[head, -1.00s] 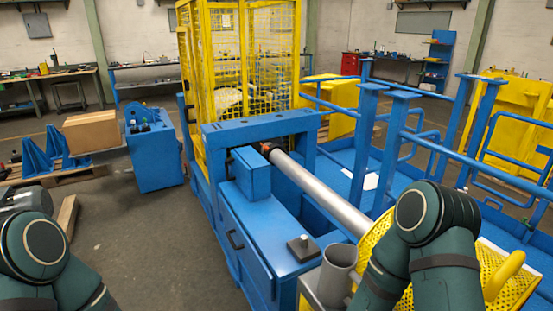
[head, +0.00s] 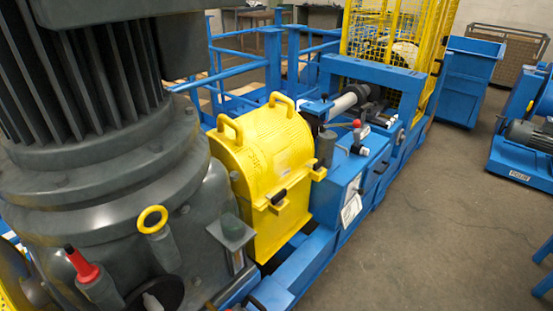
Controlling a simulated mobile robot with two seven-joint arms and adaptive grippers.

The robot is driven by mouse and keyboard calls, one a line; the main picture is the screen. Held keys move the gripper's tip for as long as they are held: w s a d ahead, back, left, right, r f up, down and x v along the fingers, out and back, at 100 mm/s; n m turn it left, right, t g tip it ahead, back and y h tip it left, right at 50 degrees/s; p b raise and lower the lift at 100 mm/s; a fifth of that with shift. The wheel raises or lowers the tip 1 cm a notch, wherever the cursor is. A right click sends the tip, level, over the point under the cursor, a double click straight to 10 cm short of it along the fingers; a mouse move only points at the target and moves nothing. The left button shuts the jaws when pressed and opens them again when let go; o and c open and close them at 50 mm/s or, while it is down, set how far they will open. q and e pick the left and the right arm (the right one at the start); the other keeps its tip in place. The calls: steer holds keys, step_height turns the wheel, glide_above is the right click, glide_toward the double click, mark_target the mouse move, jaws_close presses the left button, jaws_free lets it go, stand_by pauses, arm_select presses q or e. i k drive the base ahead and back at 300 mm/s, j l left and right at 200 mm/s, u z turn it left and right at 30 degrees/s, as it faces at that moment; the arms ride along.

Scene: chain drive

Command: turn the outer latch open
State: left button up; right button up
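A yellow guard cover (head: 272,148) with two yellow handles on top stands closed in the middle of the head view. A small dark latch-like fitting (head: 278,198) sits on the front of its lower flange. Neither of my grippers is in view, and nothing is seen touching the cover.
A big grey finned motor and gearbox (head: 95,150) fills the left side. A blue machine bed (head: 355,175) with a red-knobbed lever (head: 357,128) and a steel shaft (head: 343,103) runs back to a yellow cage (head: 395,40). Open floor (head: 430,220) lies to the right.

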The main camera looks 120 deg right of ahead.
mark_target(317, 167)
steer(key=k+j+z, duration=0.2)
steer(key=k+j, duration=0.35)
steer(key=z, duration=1.35)
steer(key=l+z, duration=0.1)
steer(key=z, duration=0.35)
steer(key=l+z, duration=0.1)
steer(key=z, duration=0.35)
steer(key=k+z, duration=0.1)
steer(key=z, duration=0.35)
steer(key=l+z, duration=0.1)
steer(key=z, duration=0.8)
